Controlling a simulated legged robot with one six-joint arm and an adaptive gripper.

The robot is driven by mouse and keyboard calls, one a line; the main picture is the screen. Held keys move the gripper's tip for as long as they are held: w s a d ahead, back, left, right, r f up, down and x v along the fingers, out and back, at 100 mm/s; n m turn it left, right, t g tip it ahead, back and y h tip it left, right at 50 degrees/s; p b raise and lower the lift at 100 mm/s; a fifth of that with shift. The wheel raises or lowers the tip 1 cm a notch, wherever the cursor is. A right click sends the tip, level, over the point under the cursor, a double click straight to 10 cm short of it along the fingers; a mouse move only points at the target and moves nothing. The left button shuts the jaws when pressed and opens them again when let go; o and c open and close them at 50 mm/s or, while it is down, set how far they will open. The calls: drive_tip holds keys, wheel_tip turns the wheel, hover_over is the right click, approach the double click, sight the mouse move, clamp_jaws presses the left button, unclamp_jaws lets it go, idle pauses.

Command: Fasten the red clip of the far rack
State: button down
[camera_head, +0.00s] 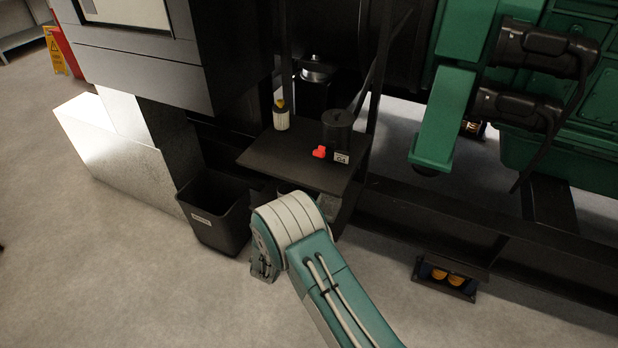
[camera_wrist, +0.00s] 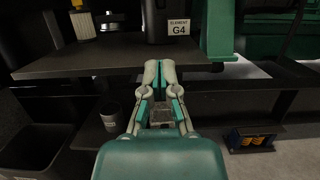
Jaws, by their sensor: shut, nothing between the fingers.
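A small red clip (camera_head: 319,152) shows at the front left foot of a black canister (camera_head: 337,125) on a dark shelf (camera_head: 270,155). I cannot tell from here whether the clip is fastened. A white label (camera_wrist: 179,28) reading "ELEMENT G4" is on the canister's front. In the wrist view my gripper (camera_wrist: 160,68) is shut and empty, its fingertips in front of the shelf's front edge (camera_wrist: 95,66). The red clip does not show in the wrist view. In the head view my own arm hides the gripper.
A white and yellow filter (camera_head: 281,117) stands on the shelf's left. A black bin (camera_head: 215,225) stands on the floor below left. A cup (camera_wrist: 110,115) sits under the shelf. A dark box with yellow round parts (camera_head: 447,275) is at right. Green genset housing (camera_head: 440,120) rises to the right.

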sight(323, 152)
drive_tip(key=r+x, duration=0.2)
drive_tip(key=x, duration=1)
drive_tip(key=shift+r, duration=0.4)
drive_tip(key=shift+s, duration=0.15)
drive_tip(key=shift+r+g, duration=0.35)
drive_tip(key=shift+g, duration=0.05)
